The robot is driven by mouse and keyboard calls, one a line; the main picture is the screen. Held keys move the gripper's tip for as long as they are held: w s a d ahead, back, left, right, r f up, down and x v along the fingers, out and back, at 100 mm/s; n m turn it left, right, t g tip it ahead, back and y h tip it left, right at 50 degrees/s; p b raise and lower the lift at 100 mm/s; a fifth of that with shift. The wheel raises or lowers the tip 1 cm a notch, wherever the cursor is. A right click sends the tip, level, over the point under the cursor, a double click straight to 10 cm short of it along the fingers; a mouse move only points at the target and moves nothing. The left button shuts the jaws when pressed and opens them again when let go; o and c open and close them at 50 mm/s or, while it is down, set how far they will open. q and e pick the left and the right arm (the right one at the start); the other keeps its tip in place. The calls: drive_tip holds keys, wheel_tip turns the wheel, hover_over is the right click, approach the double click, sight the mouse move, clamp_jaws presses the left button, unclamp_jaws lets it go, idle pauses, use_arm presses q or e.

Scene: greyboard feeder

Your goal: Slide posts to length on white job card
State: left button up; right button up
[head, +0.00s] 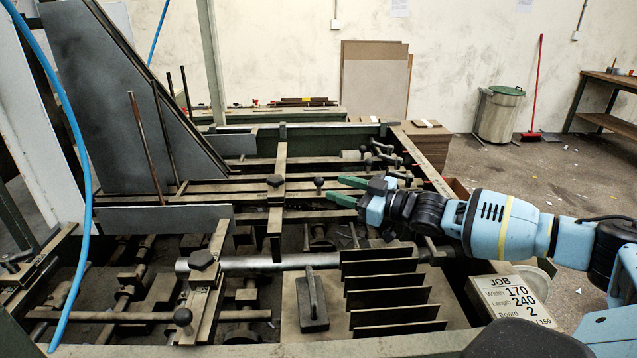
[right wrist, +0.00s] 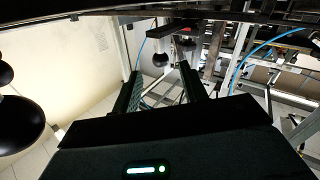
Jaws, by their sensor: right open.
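The white job card (head: 515,300) lies at the lower right and reads JOB, Width 170, Length 240, Board 2; its lowest line is partly unclear. Several thin rods (head: 146,145) stand near the grey slanted plate at the left. Black-knobbed posts (head: 319,186) stand on the feeder's rails; I cannot tell which are the length posts. My right gripper (head: 346,191) is open and empty above the rails, its green-tipped fingers pointing left, just right of one knobbed post. In the right wrist view the open fingers (right wrist: 160,88) show a dark round knob (right wrist: 160,60) beyond them. My left gripper is out of view.
A crossbar (head: 276,205) runs over the rails left of my gripper. Dark upright plates (head: 390,283) and a block with a handle (head: 312,305) sit in front below. A blue hose (head: 80,150) hangs at the left. Open floor lies at the right, with a bin (head: 499,115) behind.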

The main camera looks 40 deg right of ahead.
sight(319, 187)
drive_tip(key=shift+x, duration=3.25)
clamp_jaws()
